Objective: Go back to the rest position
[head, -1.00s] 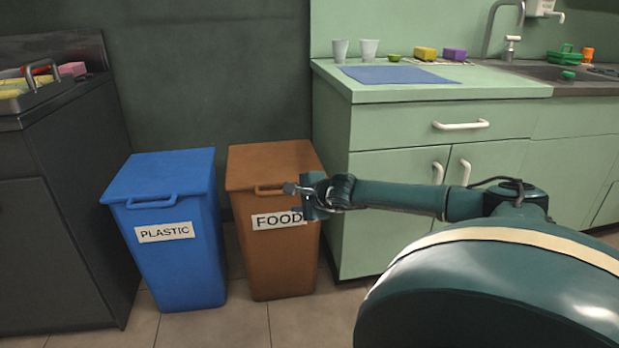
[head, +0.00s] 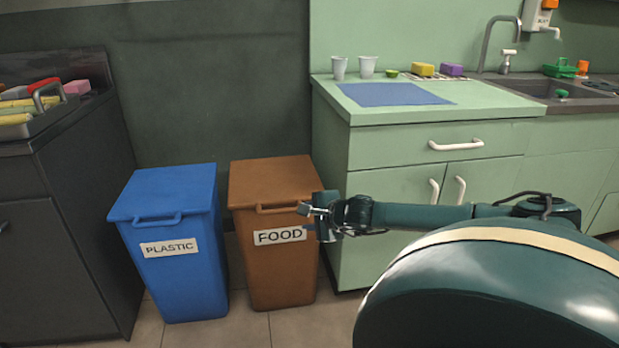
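My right gripper (head: 309,219) reaches in from the right in the head view, in front of the right edge of the brown FOOD bin (head: 275,185). Nothing shows in it, and it is too small and turned sideways to tell whether its fingers are open. Its dark green arm (head: 420,216) runs across the front of the green cabinet. My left gripper is not in view.
A blue PLASTIC bin (head: 168,195) with its lid closed stands left of the brown bin. A dark counter (head: 65,230) with a tray (head: 45,118) is at the left. The green counter (head: 440,112) holds cups, sponges and a blue mat (head: 393,94). Bare floor lies before the bins.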

